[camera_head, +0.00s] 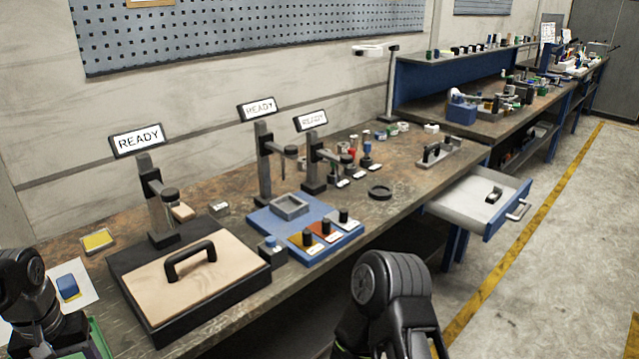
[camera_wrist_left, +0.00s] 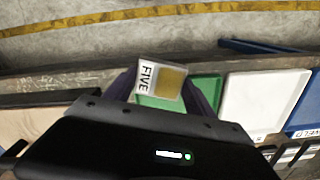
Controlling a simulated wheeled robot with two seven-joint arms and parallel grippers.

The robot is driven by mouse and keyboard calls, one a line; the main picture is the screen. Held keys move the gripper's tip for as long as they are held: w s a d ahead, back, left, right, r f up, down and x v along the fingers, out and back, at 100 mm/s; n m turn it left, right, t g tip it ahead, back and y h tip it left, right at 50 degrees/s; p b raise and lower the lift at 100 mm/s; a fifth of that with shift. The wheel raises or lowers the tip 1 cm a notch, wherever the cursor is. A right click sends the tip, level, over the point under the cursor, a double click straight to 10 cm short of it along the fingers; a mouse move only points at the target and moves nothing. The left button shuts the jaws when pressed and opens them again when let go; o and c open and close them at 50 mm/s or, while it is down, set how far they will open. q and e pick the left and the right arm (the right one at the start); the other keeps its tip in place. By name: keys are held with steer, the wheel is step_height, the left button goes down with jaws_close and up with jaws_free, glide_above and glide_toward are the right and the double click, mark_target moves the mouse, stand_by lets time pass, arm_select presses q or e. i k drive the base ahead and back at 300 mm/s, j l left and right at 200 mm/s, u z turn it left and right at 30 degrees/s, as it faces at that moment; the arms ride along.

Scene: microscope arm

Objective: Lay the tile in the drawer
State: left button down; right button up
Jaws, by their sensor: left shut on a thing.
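A green tray (camera_wrist_left: 206,90) shows behind and below the tile. In the head view the open drawer (camera_head: 462,205) juts from the bench at the right, with a blue front and pale floor. A small black and white item (camera_head: 493,194) sits inside it. My left arm is at the lower left, far from the drawer. My right arm is at the bottom middle, its fingers out of view.
A white tray (camera_wrist_left: 258,104) and a blue tray (camera_wrist_left: 306,112) stand beside the green one. A black case with a handled wooden lid (camera_head: 195,285), a blue fixture board (camera_head: 262,219) and READY stands crowd the bench. A yellow-faced square (camera_head: 98,240) lies at the bench's left.

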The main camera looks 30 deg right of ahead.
mark_target(465, 210)
steer(key=z, duration=2.65)
steer(key=i+j, duration=0.25)
steer(key=i, duration=0.3)
steer(key=i+j, duration=0.25)
steer(key=i, duration=0.25)
steer(key=i+j, duration=0.2)
steer(key=i, duration=0.35)
steer(key=i+j, duration=0.25)
steer(key=i, duration=3.65)
steer(key=u, duration=2.6)
